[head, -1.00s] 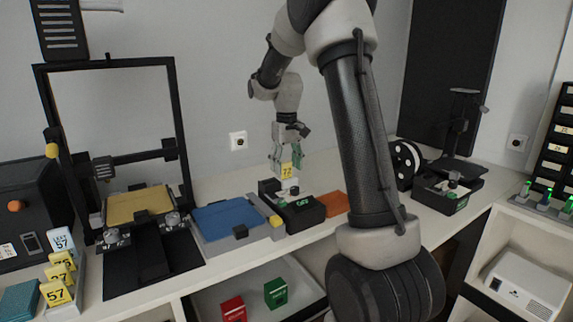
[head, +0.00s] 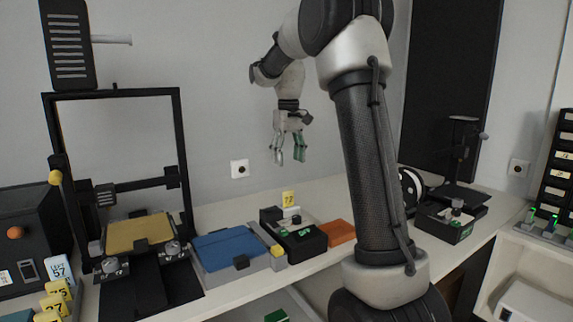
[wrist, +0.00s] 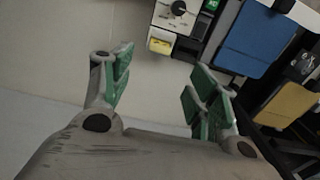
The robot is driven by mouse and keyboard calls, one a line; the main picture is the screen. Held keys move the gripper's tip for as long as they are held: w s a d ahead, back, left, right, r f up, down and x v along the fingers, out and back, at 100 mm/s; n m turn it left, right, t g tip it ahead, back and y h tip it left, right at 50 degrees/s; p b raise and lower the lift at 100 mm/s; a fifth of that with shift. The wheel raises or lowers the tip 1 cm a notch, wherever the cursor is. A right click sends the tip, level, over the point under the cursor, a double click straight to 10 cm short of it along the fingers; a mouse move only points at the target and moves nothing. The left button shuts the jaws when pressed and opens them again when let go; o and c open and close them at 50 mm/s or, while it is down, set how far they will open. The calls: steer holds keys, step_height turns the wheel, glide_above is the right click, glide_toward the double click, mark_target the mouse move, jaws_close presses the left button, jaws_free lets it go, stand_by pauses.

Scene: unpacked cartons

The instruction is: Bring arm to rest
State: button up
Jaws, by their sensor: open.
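My gripper (head: 289,158) hangs open and empty in the head view, fingers pointing down. It is above the back of the bench, over a yellow tag marked 72 (head: 288,198). The tag stands at the back of a black device (head: 302,240), clear of the fingers. In the wrist view my gripper (wrist: 160,90) shows its green finger pads spread wide with nothing between them. The yellow tag (wrist: 160,46) also shows there, beyond the fingers. My arm hides part of the bench on the right.
A 3D printer with a yellow plate (head: 140,233) and a blue plate (head: 230,245) stand left of the device. An orange block (head: 338,231) lies to its right. A white spool (head: 411,187) and a black stand (head: 458,195) are further right. The wall is close behind.

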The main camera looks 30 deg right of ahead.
steer(key=s+a+f+t, duration=0.1)
steer(key=s+a+t, duration=0.1)
steer(key=s, duration=1.3)
steer(key=s+a+f+t, duration=0.1)
steer(key=s+a, duration=0.4)
steer(key=s, duration=1.1)
steer(key=shift+a+f+t, duration=0.15)
steer(key=shift+f+t, duration=0.25)
steer(key=shift+t, duration=0.3)
